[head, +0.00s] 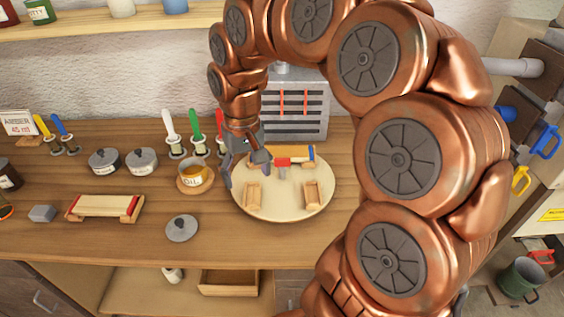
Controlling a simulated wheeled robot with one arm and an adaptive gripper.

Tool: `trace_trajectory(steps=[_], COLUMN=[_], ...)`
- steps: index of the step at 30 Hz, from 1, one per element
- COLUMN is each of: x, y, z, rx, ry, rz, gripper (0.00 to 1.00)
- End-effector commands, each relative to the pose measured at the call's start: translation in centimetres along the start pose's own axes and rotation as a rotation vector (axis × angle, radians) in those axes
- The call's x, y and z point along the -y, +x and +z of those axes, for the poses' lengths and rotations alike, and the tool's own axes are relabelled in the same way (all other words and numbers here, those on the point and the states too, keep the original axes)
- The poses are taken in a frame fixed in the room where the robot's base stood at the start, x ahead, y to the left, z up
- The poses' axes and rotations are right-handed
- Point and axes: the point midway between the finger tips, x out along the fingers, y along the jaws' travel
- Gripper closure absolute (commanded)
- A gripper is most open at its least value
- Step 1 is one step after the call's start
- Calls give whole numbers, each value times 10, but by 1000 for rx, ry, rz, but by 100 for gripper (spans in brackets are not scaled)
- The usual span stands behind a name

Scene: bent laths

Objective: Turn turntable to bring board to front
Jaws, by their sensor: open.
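The turntable (283,209) is a round, pale wooden disc on the bench. A light wooden board (290,151) with a blue part at its right end lies at the back of the disc, partly hidden by my gripper. A small red piece (283,162) shows in front of the board. Two small wooden blocks stand nearer the front, one at left (253,194) and one at right (312,192). My gripper (248,172) is open and empty over the disc's left back edge. Whether its fingers touch the disc cannot be told.
An oil cup (194,174), two lidded pots, a loose lid (181,228) and another board on red-ended supports (104,207) stand left of the turntable. Coloured-handled tools and a grey slotted box (298,104) stand behind. My arm covers the bench at right. Bench front is clear.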

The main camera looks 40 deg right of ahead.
Motion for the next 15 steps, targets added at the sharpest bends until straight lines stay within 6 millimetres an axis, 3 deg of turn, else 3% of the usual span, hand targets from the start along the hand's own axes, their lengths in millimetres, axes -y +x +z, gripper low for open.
trace_trajectory(steps=[1, 7, 12, 15], x=[-10, -60, -111, -134], y=[4, 16, 34, 40], z=[-20, -83, -120, -132], rx=[-6, -30, -39, -45], ry=[36, 199, 341, 406], rz=[-6, -12, -3, 4], gripper=[23, 23, 23, 23])
